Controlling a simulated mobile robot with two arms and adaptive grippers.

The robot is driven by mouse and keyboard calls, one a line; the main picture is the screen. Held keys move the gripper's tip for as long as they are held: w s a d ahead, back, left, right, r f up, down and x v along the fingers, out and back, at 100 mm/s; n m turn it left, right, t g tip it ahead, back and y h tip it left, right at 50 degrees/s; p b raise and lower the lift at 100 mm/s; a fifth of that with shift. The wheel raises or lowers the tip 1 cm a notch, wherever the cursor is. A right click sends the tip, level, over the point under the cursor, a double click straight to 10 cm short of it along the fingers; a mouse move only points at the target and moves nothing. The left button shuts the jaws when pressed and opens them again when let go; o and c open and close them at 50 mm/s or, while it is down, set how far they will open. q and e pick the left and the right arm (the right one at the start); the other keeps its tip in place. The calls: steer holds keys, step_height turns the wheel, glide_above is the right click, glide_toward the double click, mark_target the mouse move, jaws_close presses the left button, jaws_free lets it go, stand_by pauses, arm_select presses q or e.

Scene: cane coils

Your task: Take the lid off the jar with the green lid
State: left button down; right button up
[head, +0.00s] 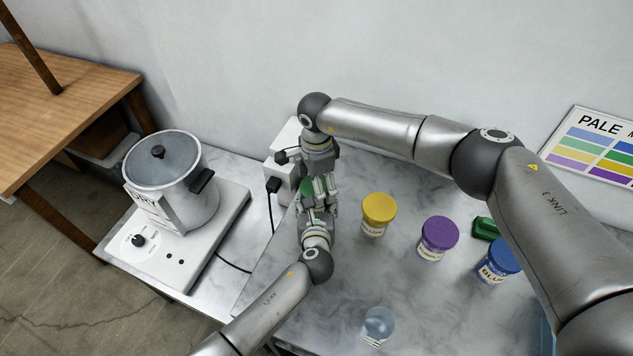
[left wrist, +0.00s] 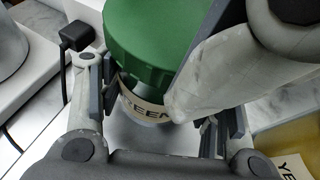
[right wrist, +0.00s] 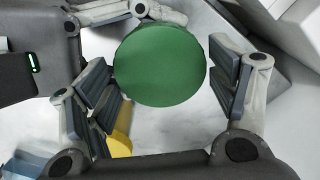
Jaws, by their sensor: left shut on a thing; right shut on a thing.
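The green lid (head: 307,187) shows as a small patch between my two grippers in the head view. In the left wrist view the lid (left wrist: 152,40) sits at the top of the jar with the cream label (left wrist: 143,108), apparently on it. My left gripper (head: 312,203) is shut on the jar body, below the lid. My right gripper (head: 320,180) comes from above and is shut on the green lid, which lies between its finger pads in the right wrist view (right wrist: 160,66). The jar body is mostly hidden by the grippers in the head view.
Yellow-lidded (head: 379,208), purple-lidded (head: 438,233) and blue-lidded (head: 503,256) jars stand to the right. A clear jar (head: 377,325) is in front. A green block (head: 485,228) lies beside the blue one. A steel pot (head: 180,180) on a hotplate (head: 187,262) stands left.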

steer(key=shift+r, duration=0.2)
stand_by(0.3)
steer(key=shift+r, duration=0.95)
arm_select(q)
steer(key=shift+f, duration=0.1)
arm_select(e)
steer(key=shift+r, duration=2)
arm_select(q)
steer(key=shift+c, duration=1.8)
jaws_free()
steer(key=shift+s, duration=0.1)
steer(key=v, duration=1.2)
